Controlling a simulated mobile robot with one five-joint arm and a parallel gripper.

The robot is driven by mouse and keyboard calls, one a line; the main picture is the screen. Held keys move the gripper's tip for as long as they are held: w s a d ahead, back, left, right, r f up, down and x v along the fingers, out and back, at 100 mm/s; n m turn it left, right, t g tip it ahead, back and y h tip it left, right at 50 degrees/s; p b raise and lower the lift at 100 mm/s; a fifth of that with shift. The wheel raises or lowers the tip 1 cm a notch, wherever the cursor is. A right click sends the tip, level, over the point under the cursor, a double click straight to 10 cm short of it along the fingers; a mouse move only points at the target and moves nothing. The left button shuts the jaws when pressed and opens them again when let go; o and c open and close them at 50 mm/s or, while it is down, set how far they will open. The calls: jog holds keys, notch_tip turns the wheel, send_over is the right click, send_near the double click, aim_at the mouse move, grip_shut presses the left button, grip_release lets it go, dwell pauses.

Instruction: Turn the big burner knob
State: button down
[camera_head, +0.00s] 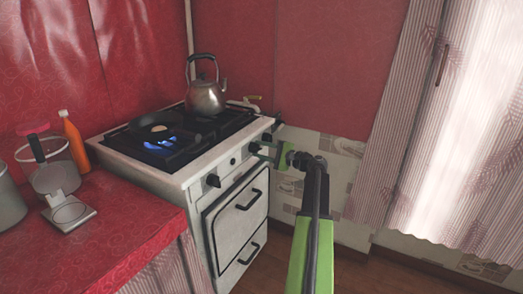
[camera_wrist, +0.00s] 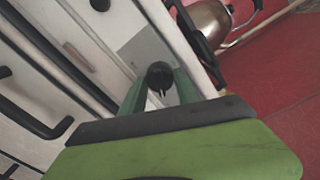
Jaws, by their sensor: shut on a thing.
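The white stove (camera_head: 172,180) has black burner knobs along its front panel. One knob (camera_head: 213,181) is at the left end of the panel, clear of my gripper. My gripper (camera_head: 262,149) reaches the right part of the panel from the front. In the wrist view its two green fingers are shut on a round black burner knob (camera_wrist: 159,75), one finger on each side. In the head view the gripper partly hides this knob. I cannot tell how far the held knob is turned. A blue flame (camera_head: 162,142) burns at a front burner.
A pan (camera_head: 154,128) sits on the stove, and a metal kettle (camera_head: 206,96) stands at the back. Oven handles (camera_head: 249,200) stick out below the panel. A red counter (camera_head: 105,230) at left holds an orange bottle (camera_head: 73,140) and a scale (camera_head: 69,211).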

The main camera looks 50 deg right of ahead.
jog(key=shift+m, duration=2)
jog(key=c, duration=0.9)
grip_release()
jog(key=shift+s, duration=0.1)
jog(key=v, duration=1.7)
jog(key=shift+s, duration=0.15)
